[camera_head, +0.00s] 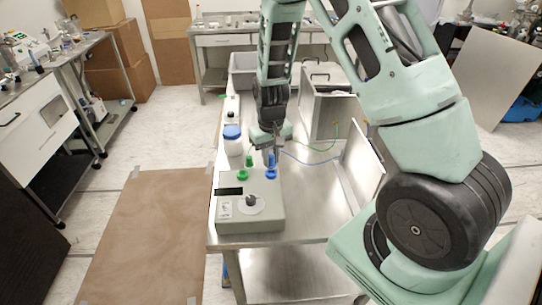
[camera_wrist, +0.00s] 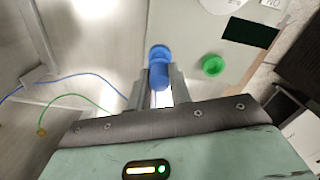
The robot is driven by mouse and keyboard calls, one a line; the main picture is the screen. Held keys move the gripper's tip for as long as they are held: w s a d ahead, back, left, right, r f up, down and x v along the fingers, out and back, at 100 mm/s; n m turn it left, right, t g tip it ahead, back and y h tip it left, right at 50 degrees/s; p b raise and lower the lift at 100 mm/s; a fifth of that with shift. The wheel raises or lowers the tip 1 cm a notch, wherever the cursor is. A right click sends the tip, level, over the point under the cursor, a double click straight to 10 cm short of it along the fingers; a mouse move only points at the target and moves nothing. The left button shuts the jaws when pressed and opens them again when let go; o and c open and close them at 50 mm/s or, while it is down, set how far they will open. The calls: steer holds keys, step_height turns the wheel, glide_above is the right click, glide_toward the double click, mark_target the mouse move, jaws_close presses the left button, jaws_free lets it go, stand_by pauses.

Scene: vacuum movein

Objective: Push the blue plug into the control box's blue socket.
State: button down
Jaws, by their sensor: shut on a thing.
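The grey control box (camera_head: 262,218) stands on the front of the metal bench. Its blue socket (camera_head: 271,174) is at the back right of its top, beside a green socket (camera_head: 243,174). My gripper (camera_head: 269,162) is shut on the blue plug (camera_head: 272,159), right at the blue socket. In the wrist view the blue plug (camera_wrist: 159,76) sits between my fingers, and its end overlaps the near side of the blue socket ring (camera_wrist: 159,52). I cannot tell whether its tip is inside. The green socket (camera_wrist: 212,65) lies to the right there.
A green plug (camera_head: 249,160) stands just behind the green socket. Blue (camera_head: 305,161) and green (camera_head: 315,149) cables run off to the right. A blue-lidded white jar (camera_head: 232,142) stands left of my gripper. A grey case (camera_head: 328,110) stands behind on the right.

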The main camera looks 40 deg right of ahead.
mark_target(271, 164)
steer(key=shift+f, duration=0.15)
steer(key=shift+f+b, duration=0.4)
steer(key=shift+f, duration=0.25)
stand_by(0.4)
steer(key=shift+f+b, duration=0.3)
steer(key=shift+b, duration=0.1)
steer(key=shift+f, duration=0.55)
stand_by(2.4)
steer(key=c, duration=0.7)
jaws_free()
steer(key=shift+r, duration=0.2)
